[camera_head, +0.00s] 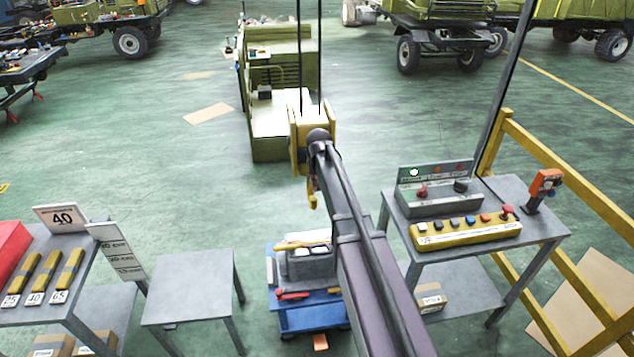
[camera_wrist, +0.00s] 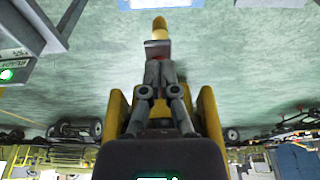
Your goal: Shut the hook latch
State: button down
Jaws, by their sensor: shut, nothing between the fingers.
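A yellow hook block (camera_head: 299,150) hangs from two dark cables in the middle of the head view. Its yellow hook (camera_head: 312,196) hangs below it, partly hidden by my arm. In the wrist view the block's yellow sides (camera_wrist: 209,112) show on both sides of my gripper, and the hook's yellow end (camera_wrist: 159,27) shows beyond the fingertips. My gripper (camera_wrist: 159,66) is shut and empty, close to this piece. I cannot tell whether they touch, or how the latch sits.
A table with a control box (camera_head: 438,200) and a yellow button panel (camera_head: 466,230) stands right, beside a yellow railing (camera_head: 560,160). A blue cart (camera_head: 312,317) stands below the hook. A grey table (camera_head: 188,282) is left. An olive machine (camera_head: 270,140) stands behind the block.

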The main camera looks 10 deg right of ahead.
jog(key=shift+b+x, duration=0.75)
jog(key=shift+x, duration=0.4)
jog(key=shift+w+a+f, duration=0.1)
jog(key=shift+a, duration=0.15)
